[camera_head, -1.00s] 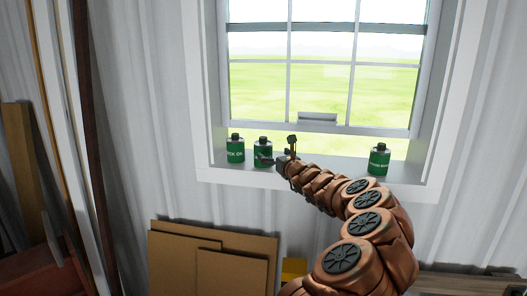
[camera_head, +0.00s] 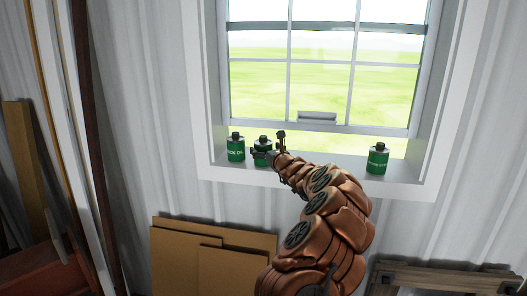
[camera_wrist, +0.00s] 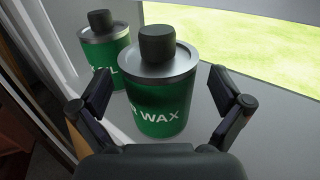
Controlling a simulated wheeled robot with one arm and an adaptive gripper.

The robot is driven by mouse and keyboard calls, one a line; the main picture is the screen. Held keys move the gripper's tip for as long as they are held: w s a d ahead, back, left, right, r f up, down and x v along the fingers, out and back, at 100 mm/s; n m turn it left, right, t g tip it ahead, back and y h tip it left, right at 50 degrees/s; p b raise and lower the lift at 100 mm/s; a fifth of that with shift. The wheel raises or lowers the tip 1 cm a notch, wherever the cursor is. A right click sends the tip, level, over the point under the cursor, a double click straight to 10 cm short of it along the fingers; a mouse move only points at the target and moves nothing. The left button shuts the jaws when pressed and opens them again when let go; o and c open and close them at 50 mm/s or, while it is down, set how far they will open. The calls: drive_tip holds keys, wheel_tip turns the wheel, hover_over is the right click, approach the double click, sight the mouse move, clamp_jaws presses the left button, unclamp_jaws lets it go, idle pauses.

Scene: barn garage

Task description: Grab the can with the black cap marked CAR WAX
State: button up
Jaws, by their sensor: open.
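The green can marked WAX (camera_wrist: 158,98), with a black cap and silver top, stands upright on the window sill. In the wrist view it is right ahead, partly between the two open fingers of my gripper (camera_wrist: 160,95), with a gap to each finger. My gripper is open and holds nothing.
A similar green can (camera_head: 235,148) stands close to the left on the sill; it also shows in the wrist view (camera_wrist: 103,50). Another green can (camera_head: 377,159) stands at the right. The window (camera_head: 322,70) is behind. Cardboard sheets (camera_head: 180,262) lean below.

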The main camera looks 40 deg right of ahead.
drive_tip(key=shift+x, duration=0.8)
drive_tip(key=shift+a, duration=0.1)
drive_tip(key=shift+c, duration=0.2)
drive_tip(key=c, duration=1.4)
drive_tip(key=shift+r, duration=0.1)
drive_tip(key=shift+c, duration=0.2)
